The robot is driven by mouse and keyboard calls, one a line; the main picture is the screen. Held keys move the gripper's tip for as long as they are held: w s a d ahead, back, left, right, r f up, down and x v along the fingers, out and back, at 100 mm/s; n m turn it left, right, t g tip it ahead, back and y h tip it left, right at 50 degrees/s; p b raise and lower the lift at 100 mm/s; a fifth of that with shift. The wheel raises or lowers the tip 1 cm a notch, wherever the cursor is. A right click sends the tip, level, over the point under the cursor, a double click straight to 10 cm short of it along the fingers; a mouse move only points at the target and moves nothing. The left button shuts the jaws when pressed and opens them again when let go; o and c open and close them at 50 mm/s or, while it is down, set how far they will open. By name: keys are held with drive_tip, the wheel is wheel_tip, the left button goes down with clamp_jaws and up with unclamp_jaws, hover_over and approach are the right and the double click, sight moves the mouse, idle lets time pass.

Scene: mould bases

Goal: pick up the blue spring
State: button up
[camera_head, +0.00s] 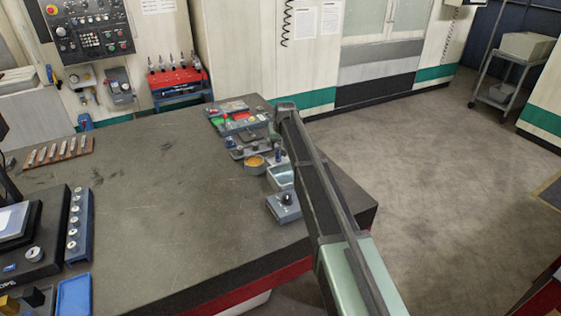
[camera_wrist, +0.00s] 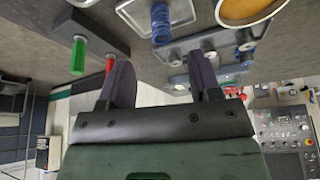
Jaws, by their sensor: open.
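A second blue coiled piece (camera_wrist: 247,46) shows further right, beside the bowl. In the head view a small blue piece (camera_head: 278,154) shows beside my arm; I cannot tell which of the two it is. My gripper (camera_wrist: 161,62) has its two dark fingers spread apart with nothing between them. The blue spring lies beyond the fingertips, apart from them. In the head view my arm hides the gripper.
A green piece (camera_wrist: 78,56) and a red piece (camera_wrist: 110,64) stick out of a dark block near the left finger. A bowl with orange contents (camera_head: 255,161) and a grey box with a black knob (camera_head: 285,203) are near my arm. The table's (camera_head: 160,190) middle is clear.

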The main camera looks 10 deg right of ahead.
drive_tip(key=b+x, duration=0.1)
drive_tip(key=x, duration=0.3)
drive_tip(key=shift+s+b, duration=0.1)
drive_tip(key=shift+b, duration=0.3)
drive_tip(key=shift+r, duration=0.2)
drive_tip(key=b+x, duration=0.4)
drive_tip(key=x, duration=0.1)
drive_tip(key=shift+f+b, duration=0.2)
drive_tip(key=shift+b, duration=0.2)
drive_tip(key=shift+r, duration=0.25)
drive_tip(key=shift+c, duration=0.5)
drive_tip(key=c, duration=0.9)
drive_tip(key=shift+r+p, duration=0.1)
drive_tip(key=shift+p, duration=0.25)
wheel_tip(320, 180, up, 20)
drive_tip(key=p, duration=2)
